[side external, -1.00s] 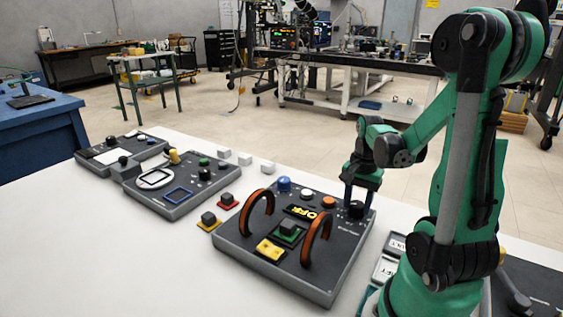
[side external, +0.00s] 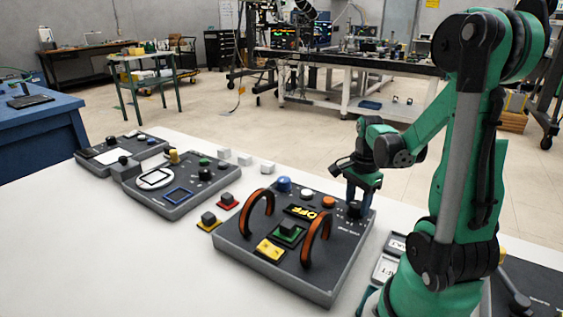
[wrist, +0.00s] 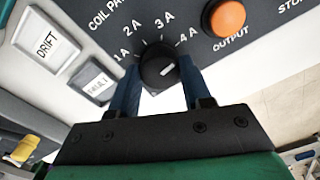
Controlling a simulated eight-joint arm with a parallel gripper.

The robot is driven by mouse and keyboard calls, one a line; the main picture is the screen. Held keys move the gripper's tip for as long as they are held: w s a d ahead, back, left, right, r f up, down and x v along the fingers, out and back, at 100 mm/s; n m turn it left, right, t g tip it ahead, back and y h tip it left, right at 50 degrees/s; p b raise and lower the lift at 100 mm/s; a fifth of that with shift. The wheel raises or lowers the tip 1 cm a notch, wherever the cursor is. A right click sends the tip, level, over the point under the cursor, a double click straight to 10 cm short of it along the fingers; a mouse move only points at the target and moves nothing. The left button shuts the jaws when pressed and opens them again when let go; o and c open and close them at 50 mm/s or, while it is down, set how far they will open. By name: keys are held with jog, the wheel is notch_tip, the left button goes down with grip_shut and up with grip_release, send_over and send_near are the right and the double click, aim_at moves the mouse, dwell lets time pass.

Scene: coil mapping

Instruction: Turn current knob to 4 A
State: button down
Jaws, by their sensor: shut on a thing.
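The black current knob (wrist: 157,64) is at the middle of the wrist view, with 1 A, 2 A, 3 A and 4 A printed around it. Its white mark lies on the right part of its face and slants up to the right, toward the 4 A side. I cannot tell whether it lines up exactly. My gripper (wrist: 159,76) has its two blue fingers on either side of the knob, shut on it. In the side external view my gripper (side external: 357,197) points down at the far right corner of the coil panel (side external: 333,276); the knob (side external: 355,210) is partly hidden there.
An orange output button (wrist: 228,17) sits right of the knob. The panel also carries two orange-black arches (side external: 315,240), a yellow OFF display (side external: 308,211), and blue and white knobs. DRIFT (wrist: 46,45) and another label tile (wrist: 95,84) lie beside the panel.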

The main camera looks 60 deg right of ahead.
aim_at(357, 204)
jog(key=shift+c, duration=1.9)
grip_release()
jog(key=shift+r, duration=2.8)
jog(key=w+a+r+n+t, duration=0.1)
jog(key=w+a+n+t, duration=0.2)
jog(key=a+n, duration=0.7)
jog(key=w+a+r+n+t, duration=0.2)
jog(key=w+a+n+t, duration=0.2)
jog(key=w+a+n, duration=0.3)
jog(key=a+n, duration=0.3)
jog(key=n, duration=0.3)
jog(key=shift+a+r, duration=0.2)
